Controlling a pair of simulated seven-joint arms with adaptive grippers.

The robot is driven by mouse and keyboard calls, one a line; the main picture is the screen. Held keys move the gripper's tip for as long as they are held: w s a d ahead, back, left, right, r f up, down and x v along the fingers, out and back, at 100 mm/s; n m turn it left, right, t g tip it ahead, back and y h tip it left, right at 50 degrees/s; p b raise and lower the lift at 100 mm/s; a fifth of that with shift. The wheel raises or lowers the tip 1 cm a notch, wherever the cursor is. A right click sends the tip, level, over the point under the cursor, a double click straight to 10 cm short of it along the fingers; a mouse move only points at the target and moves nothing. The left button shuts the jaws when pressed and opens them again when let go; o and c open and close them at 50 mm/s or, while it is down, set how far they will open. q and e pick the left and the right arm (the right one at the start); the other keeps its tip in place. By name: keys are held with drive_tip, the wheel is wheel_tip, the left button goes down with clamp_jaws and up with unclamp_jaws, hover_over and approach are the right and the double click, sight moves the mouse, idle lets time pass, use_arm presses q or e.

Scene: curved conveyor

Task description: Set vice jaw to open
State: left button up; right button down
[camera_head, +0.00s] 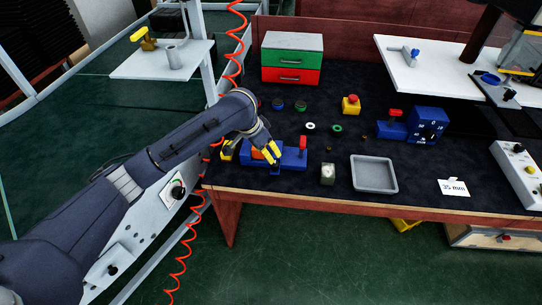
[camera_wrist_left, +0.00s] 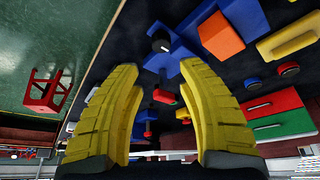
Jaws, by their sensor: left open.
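A blue vice-like fixture (camera_head: 288,162) lies near the front left of the dark table top. It has an upright red handle (camera_head: 303,143) on its right part and an orange block (camera_head: 258,155) by its left part. My left gripper (camera_head: 270,143), with yellow fingers, is over this fixture, left of the red handle, and hides some of it. In the left wrist view my left gripper (camera_wrist_left: 160,72) is open, with nothing held between its fingers. The blue fixture (camera_wrist_left: 185,50) and the orange block (camera_wrist_left: 220,35) show beyond the fingertips. My right gripper does not show.
A grey tray (camera_head: 374,187) and a small pale-topped block (camera_head: 327,174) lie to the right. A blue box with a dial (camera_head: 427,126) stands farther right. A green and red drawer unit (camera_head: 292,58) stands behind. An emergency-stop button (camera_head: 351,103) sits mid-table.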

use_arm(q)
drive_tip(key=shift+v, duration=0.85)
drive_tip(key=shift+f, duration=0.1)
